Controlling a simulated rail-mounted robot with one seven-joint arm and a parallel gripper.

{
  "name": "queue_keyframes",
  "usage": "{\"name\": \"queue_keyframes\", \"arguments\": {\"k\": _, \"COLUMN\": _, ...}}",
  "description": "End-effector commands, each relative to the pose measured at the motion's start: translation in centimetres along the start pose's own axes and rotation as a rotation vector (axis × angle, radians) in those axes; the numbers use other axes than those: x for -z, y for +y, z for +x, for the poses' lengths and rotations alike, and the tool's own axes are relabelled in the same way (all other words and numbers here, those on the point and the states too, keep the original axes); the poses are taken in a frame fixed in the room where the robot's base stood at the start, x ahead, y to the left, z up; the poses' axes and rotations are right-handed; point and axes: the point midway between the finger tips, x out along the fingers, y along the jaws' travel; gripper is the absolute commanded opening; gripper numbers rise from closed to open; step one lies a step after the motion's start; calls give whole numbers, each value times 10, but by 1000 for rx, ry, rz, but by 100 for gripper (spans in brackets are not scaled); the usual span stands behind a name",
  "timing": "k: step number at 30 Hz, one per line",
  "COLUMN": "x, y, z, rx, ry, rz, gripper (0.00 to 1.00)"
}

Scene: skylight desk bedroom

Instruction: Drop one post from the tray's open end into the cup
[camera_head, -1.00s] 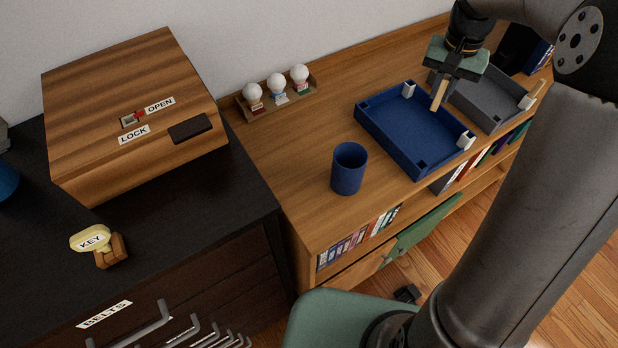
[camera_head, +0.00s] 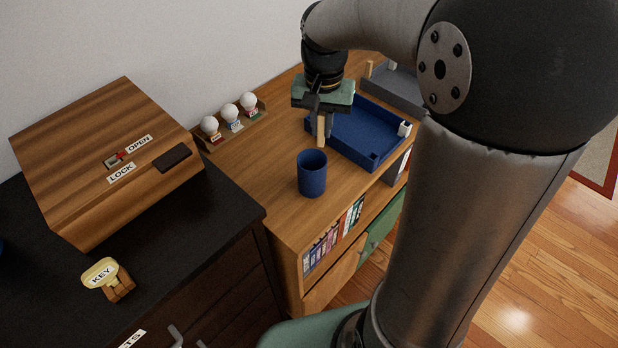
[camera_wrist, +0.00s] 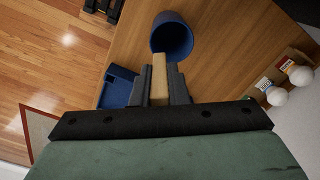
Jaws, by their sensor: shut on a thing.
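My gripper (camera_head: 321,112) is shut on a light wooden post (camera_head: 320,132) that hangs below the fingers. In the wrist view the post (camera_wrist: 159,80) sits between the two dark fingers (camera_wrist: 160,92). The blue cup (camera_head: 312,174) stands upright on the wooden shelf top, just below the post in the head view. Its open mouth also shows in the wrist view (camera_wrist: 172,36), beyond the post's tip. The blue tray (camera_head: 385,153) lies behind and right of the cup, partly hidden by my gripper. One pale post (camera_head: 404,129) stands at the tray's right corner.
A grey tray (camera_head: 393,92) with a wooden post stands behind the blue tray, partly hidden by my arm. A rack with three white-topped figures (camera_head: 231,116) is by the wall.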

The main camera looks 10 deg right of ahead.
Motion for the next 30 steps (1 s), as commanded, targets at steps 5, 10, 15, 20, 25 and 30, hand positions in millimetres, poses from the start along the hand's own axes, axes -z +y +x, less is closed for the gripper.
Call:
{"name": "queue_keyframes", "arguments": {"k": 5, "x": 0, "y": 0, "z": 28, "rx": -1, "ry": -2, "rz": 0, "gripper": 0}}
{"name": "queue_keyframes", "arguments": {"k": 10, "x": 0, "y": 0, "z": 38, "rx": 0, "ry": 0, "rz": 0, "gripper": 0}}
{"name": "queue_keyframes", "arguments": {"k": 15, "x": 0, "y": 0, "z": 37, "rx": 0, "ry": 0, "rz": -1, "gripper": 0}}
{"name": "queue_keyframes", "arguments": {"k": 20, "x": 0, "y": 0, "z": 37, "rx": 0, "ry": 0, "rz": -1, "gripper": 30}}
{"name": "queue_keyframes", "arguments": {"k": 25, "x": 0, "y": 0, "z": 37, "rx": 0, "ry": 0, "rz": -1, "gripper": 39}}
{"name": "queue_keyframes", "arguments": {"k": 30, "x": 0, "y": 0, "z": 36, "rx": 0, "ry": 0, "rz": -1, "gripper": 39}}
